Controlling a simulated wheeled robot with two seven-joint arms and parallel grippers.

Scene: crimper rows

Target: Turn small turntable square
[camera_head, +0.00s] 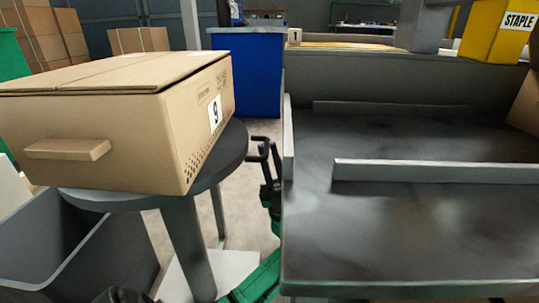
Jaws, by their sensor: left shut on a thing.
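The small turntable (233,148) is a dark round top on a grey leg, at the left of the head view. A large closed cardboard box (110,125) with a "9" label sits on it, covers most of its top and stands at an angle to the bench edge. A dark handle (258,142) sticks out at the turntable's right side. My left gripper (266,165), black on a green arm, is shut on this handle, in the gap between turntable and bench. The exact grip is small and dark. My right gripper is not in view.
A dark metal bench (420,235) with raised rails (430,171) fills the right, close to the turntable. A grey bin (75,255) stands below left. A blue cabinet (258,75) stands behind. A yellow "STAPLE" box (490,30) is at the upper right.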

